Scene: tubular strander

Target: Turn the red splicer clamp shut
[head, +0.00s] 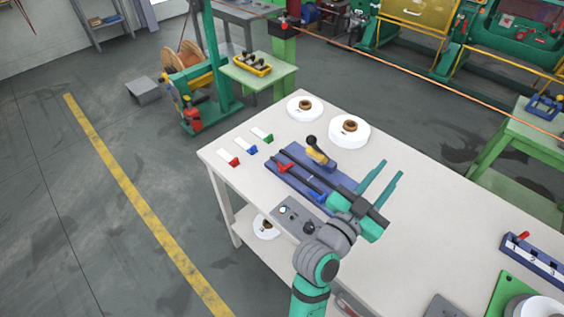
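The splicer (345,180) is a long blue block on the white worktable, with dark rods along it. Its red clamp (284,168) shows as a small red piece at the splicer's left end; I cannot tell its exact angle. A blue clamp (319,196) sits on the near side, and a yellow piece with a black knob (317,154) stands on the far side. My gripper (392,168) is above the right part of the splicer, pointing up and right. Its two teal fingers are apart with nothing between them. It is clear of the red clamp and hides the splicer's right end.
Red (234,161), blue (253,149) and green (269,138) tipped white strips lie at the table's left. Two white spools (349,131) (304,108) stand at the back. A grey control panel (294,214) is at the near edge. The table's middle right is clear.

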